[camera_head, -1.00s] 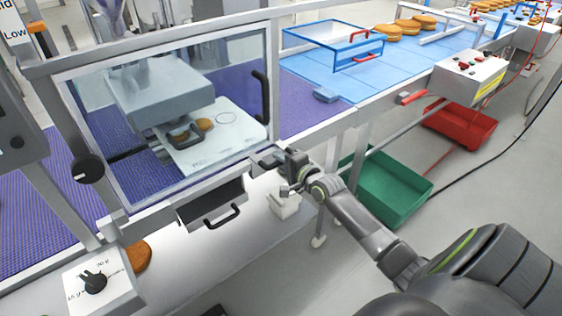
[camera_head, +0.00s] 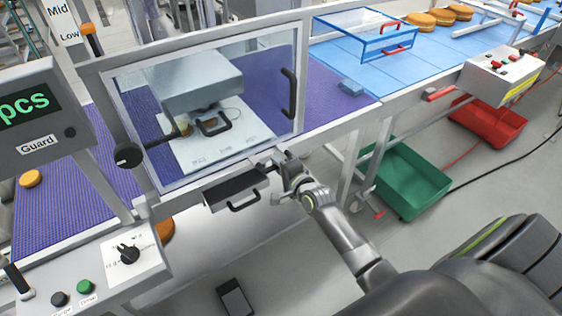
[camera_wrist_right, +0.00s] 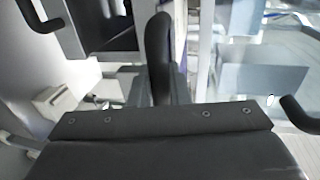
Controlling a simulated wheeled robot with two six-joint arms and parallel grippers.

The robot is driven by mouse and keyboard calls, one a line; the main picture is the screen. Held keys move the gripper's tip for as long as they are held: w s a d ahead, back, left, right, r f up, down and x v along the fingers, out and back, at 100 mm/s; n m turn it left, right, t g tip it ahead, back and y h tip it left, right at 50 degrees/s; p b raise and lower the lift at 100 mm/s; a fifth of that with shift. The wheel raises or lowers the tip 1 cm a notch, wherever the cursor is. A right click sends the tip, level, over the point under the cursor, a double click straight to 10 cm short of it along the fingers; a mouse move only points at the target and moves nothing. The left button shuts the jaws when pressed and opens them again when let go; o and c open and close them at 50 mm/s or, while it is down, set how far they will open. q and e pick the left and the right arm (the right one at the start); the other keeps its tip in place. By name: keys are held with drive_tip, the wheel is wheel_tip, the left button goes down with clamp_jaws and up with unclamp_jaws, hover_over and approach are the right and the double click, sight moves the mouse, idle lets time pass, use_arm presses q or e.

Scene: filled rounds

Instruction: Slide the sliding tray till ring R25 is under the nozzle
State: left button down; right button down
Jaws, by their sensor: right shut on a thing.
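The sliding tray (camera_head: 245,135) is a pale plate behind the clear guard window. One empty ring outline shows near its right end, partly covered; I cannot read any ring label. A brown round (camera_head: 185,130) shows at its left part, partly hidden. The grey nozzle housing (camera_head: 203,82) stands over the tray's back and hides the nozzle tip, so which ring is under it cannot be told. My left gripper is not in view.
A dark drawer (camera_head: 236,188) with a handle hangs just left of my right gripper. The guard window has a black handle (camera_head: 289,93). A green crate (camera_head: 405,180) and a red crate (camera_head: 490,122) stand on the right. A knob panel (camera_head: 128,254) is at lower left.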

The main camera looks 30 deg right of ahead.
drive_tip(key=shift+f, duration=0.1)
drive_tip(key=c, duration=1.4)
unclamp_jaws()
drive_tip(key=v, duration=1.7)
drive_tip(key=shift+s+d, duration=0.15)
drive_tip(key=shift+s, duration=0.05)
drive_tip(key=s+d+f+n+g+h, duration=0.1)
drive_tip(key=s+f+n+g, duration=0.25)
drive_tip(key=f, duration=0.65)
drive_tip(key=s+d+f+n+g+b, duration=0.15)
drive_tip(key=s+f, duration=0.25)
drive_tip(key=f, duration=0.7)
drive_tip(key=s+d+f+n+g+h, duration=0.1)
drive_tip(key=s+d+f+n+g, duration=0.2)
drive_tip(key=f, duration=0.7)
drive_tip(key=s+a+f+n+g, duration=0.1)
drive_tip(key=s+f+n+g, duration=0.1)
drive_tip(key=s+f, duration=0.3)
drive_tip(key=s+a+f+n+g, duration=0.2)
drive_tip(key=s+f+n, duration=0.2)
drive_tip(key=s, duration=0.7)
drive_tip(key=s+a+f+n+g, duration=0.2)
drive_tip(key=s+f, duration=0.5)
drive_tip(key=s, duration=0.2)
drive_tip(key=shift+a+n, duration=0.25)
drive_tip(key=shift+n, duration=0.15)
